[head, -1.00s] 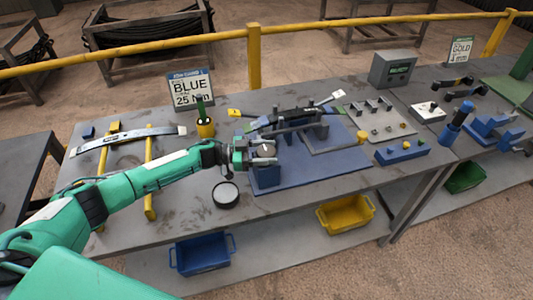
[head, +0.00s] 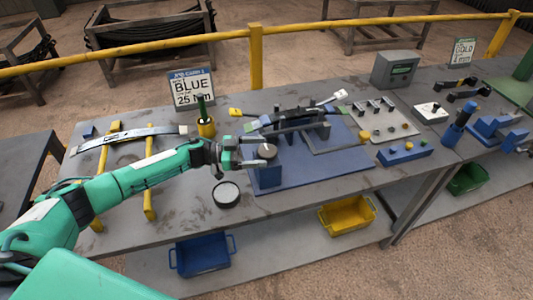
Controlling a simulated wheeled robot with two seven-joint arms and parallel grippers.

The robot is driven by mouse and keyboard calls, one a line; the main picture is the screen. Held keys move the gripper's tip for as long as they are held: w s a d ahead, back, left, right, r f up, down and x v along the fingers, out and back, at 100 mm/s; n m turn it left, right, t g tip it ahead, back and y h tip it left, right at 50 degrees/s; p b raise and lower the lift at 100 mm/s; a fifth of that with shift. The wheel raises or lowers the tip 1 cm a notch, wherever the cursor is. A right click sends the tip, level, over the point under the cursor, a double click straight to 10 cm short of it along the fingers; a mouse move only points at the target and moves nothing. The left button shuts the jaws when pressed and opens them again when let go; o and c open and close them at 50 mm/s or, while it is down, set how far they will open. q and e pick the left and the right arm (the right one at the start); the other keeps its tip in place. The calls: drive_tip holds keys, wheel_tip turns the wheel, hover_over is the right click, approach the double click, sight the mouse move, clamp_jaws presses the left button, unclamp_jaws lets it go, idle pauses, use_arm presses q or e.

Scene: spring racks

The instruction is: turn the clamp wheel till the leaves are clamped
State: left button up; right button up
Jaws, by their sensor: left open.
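The clamp wheel (head: 267,151) is a small grey disc on top of a blue block (head: 268,177). The block stands at the front left of the blue fixture plate (head: 318,171). Dark spring leaves (head: 293,124) lie in the fixture behind the wheel. I cannot tell from this view whether they are pressed tight. My left gripper (head: 250,152) is open at the left side of the wheel, with its fingers pointing right towards it. I cannot tell whether a finger touches the rim. My right gripper is not in view.
A round black-rimmed dish (head: 227,194) lies just in front of my left gripper. A yellow holder (head: 206,127) with a green-handled tool stands behind my arm. A long leaf spring (head: 128,138) rests on yellow bars at left. Grey bench top is free at the front left.

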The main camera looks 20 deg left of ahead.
use_arm(q)
drive_tip(key=b+v, duration=0.3)
drive_tip(key=v, duration=0.7)
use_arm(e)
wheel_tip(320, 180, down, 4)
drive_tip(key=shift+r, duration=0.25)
use_arm(q)
drive_tip(key=shift+a, duration=0.15)
